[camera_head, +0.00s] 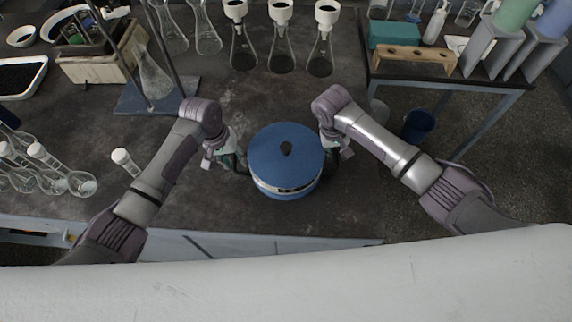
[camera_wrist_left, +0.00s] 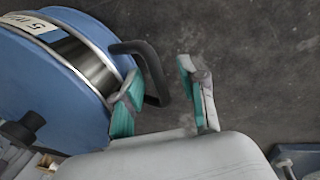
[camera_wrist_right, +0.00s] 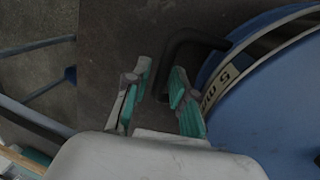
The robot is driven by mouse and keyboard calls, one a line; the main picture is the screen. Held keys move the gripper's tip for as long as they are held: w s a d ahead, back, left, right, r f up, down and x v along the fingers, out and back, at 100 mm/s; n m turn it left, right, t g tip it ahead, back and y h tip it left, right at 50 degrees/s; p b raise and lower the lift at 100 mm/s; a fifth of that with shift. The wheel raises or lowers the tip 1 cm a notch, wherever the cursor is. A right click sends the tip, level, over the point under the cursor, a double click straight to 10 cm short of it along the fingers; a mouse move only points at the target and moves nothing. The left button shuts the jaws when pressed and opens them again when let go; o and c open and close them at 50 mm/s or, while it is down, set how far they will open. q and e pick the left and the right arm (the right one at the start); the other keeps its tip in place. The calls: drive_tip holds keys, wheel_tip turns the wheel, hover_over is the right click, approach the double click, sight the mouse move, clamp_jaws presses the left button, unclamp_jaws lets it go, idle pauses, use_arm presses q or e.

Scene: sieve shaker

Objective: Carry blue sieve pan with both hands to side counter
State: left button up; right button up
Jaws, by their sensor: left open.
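The blue sieve pan (camera_head: 272,152), round with a dark knob on its lid, a silver band and black side handles, sits on the dark bench near its front edge. My left gripper (camera_head: 231,162) is at the pan's left side. In the left wrist view its teal-padded fingers (camera_wrist_left: 160,95) stand apart with the black handle (camera_wrist_left: 150,70) between them. My right gripper (camera_head: 335,148) is at the pan's right side. In the right wrist view its fingers (camera_wrist_right: 158,97) are apart, with the other handle (camera_wrist_right: 172,55) between them. The side counter (camera_head: 395,77) is at the right.
The side counter holds a wooden rack (camera_head: 415,60), a teal box (camera_head: 395,36) and grey holders with cylinders. Its front strip is bare.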

use_arm(q)
drive_tip(key=shift+s+d+f, duration=0.1)
use_arm(e)
drive_tip(key=shift+s+f, duration=0.1)
drive_tip(key=shift+f, duration=0.05)
use_arm(q)
drive_tip(key=c, duration=0.4)
use_arm(e)
drive_tip(key=c, duration=0.5)
use_arm(q)
clamp_jaws()
use_arm(e)
clamp_jaws()
